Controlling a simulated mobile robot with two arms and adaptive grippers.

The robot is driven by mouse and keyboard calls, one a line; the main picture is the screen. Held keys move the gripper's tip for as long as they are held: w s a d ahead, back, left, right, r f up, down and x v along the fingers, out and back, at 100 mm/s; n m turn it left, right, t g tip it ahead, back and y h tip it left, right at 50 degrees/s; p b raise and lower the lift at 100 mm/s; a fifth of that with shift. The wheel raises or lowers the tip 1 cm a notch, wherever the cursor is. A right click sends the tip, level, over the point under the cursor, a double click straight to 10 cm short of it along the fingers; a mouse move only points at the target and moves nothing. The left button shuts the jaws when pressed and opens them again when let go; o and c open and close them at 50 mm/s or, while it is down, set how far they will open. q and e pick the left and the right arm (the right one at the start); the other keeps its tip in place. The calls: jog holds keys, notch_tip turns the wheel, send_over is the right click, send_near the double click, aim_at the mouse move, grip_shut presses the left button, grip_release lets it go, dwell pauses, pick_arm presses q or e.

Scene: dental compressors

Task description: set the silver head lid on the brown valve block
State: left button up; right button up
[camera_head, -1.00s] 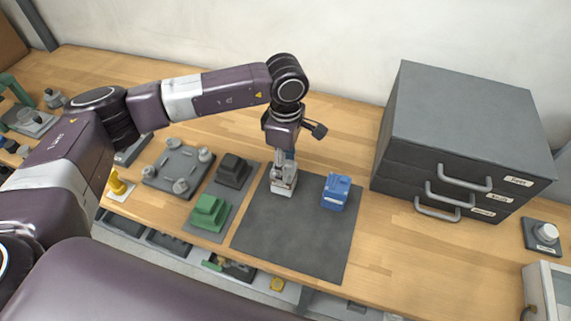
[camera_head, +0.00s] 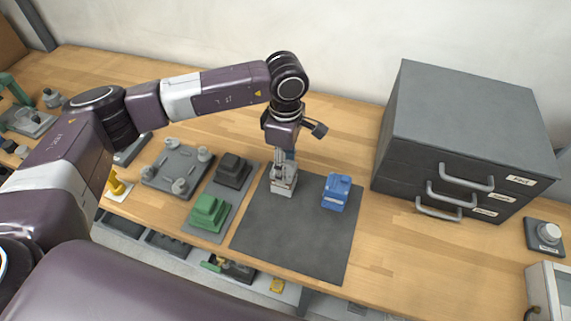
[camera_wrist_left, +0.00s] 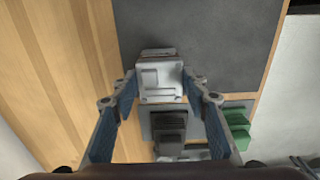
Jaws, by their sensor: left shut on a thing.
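My left gripper (camera_head: 284,170) points down over the dark mat (camera_head: 290,240). It is shut on the silver head lid (camera_head: 284,189), near the mat's back left corner. In the left wrist view the silver lid (camera_wrist_left: 160,80) sits between the two fingertips of the left gripper (camera_wrist_left: 160,90). A narrow darker grey-brown edge (camera_wrist_left: 157,52) shows just beyond the lid; I cannot tell whether it is the brown valve block. No clearly brown block shows in the head view. I cannot tell whether the lid touches something below it. My right gripper is not in view.
A blue block (camera_head: 336,191) stands on the mat right of the gripper. Left of the mat, a dark block (camera_head: 233,170) and a green block (camera_head: 210,212) stand on a grey tray. A plate with several round posts (camera_head: 178,168) lies further left. A drawer cabinet (camera_head: 460,130) stands right.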

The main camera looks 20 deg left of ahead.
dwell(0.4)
pick_arm(q)
jog(key=o, duration=1.7)
jog(key=shift+r+p, duration=1.25)
jog(key=shift+r, duration=2.25)
jog(key=shift+s+f, duration=0.1)
